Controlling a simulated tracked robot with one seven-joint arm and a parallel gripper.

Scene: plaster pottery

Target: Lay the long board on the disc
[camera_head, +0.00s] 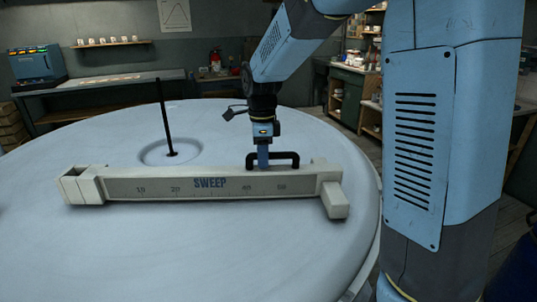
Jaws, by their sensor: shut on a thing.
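The long board (215,187) is a pale beam with a grey face marked "SWEEP" and a number scale. It spans the near part of the large pale round disc (150,255), with a hollow box end at left and a block at right. I cannot tell whether it touches the disc. A black handle (292,158) stands on its top, right of the middle. My gripper (264,160) points down at this handle and is shut on it; the fingertips are partly hidden. A thin black upright rod (163,118) rises from a round recess (155,155) in the disc, behind the board.
The disc's surface is clear in front of the board. My arm's blue links fill the right side. Behind are a workbench (100,85) with a blue machine (36,64), a wall shelf of small pots (110,42) and a green cabinet (346,95).

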